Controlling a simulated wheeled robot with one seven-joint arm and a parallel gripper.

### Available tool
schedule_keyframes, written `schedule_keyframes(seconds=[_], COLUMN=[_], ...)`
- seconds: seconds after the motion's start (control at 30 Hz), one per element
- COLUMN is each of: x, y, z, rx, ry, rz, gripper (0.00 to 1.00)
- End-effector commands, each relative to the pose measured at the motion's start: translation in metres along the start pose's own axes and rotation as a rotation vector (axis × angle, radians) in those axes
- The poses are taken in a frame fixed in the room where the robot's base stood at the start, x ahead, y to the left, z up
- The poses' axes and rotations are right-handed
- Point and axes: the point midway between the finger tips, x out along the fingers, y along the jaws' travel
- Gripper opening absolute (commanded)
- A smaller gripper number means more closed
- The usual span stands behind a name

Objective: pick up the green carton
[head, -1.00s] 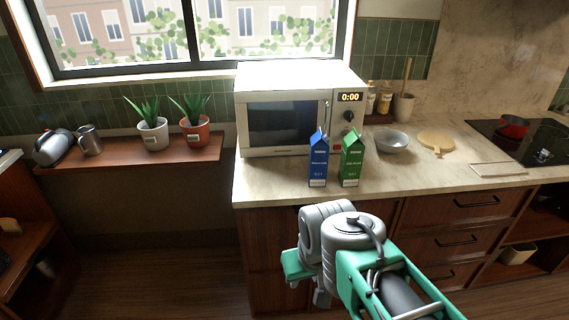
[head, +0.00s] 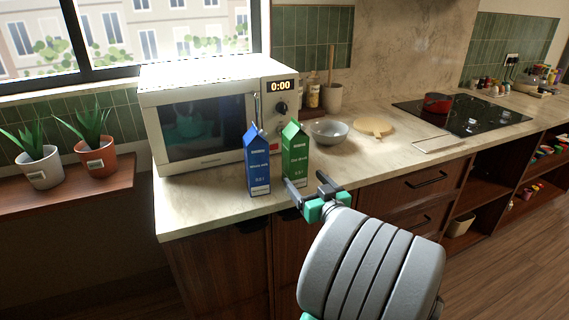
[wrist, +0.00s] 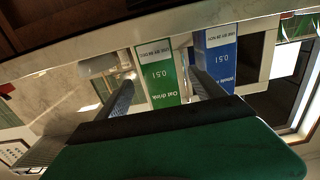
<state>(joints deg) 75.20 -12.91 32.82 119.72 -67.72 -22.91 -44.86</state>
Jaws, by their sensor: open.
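The green carton (head: 296,152) stands upright on the counter in front of the microwave, just right of the blue carton (head: 257,165). My gripper (head: 308,186) is open and empty at counter height, close to the front of the green carton, its left finger overlapping the carton's lower part in the head view. In the wrist view, which is upside down, the green carton (wrist: 160,80) appears between the two spread fingers of my gripper (wrist: 163,92). The blue carton (wrist: 219,52) is partly behind the right finger there. I cannot tell whether a finger touches either carton.
The microwave (head: 205,115) stands behind the cartons. A grey bowl (head: 329,131) and a round wooden board (head: 374,126) lie to their right. Bare counter (head: 205,212) is free at the front left. A red pot (head: 437,103) sits on the cooktop.

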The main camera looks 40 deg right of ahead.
Motion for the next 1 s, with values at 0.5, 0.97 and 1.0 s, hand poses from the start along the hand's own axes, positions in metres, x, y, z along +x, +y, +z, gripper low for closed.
schedule_keyframes(seconds=[0.5,0.97,1.0], x=[0.075,0.077,0.077], y=[-0.003,0.000,0.000], z=[-0.003,-0.002,-0.002], rx=[0.001,0.000,0.000], ry=[0.014,0.014,0.014], rz=[-0.003,0.003,0.003], gripper=[0.78,0.60,0.57])
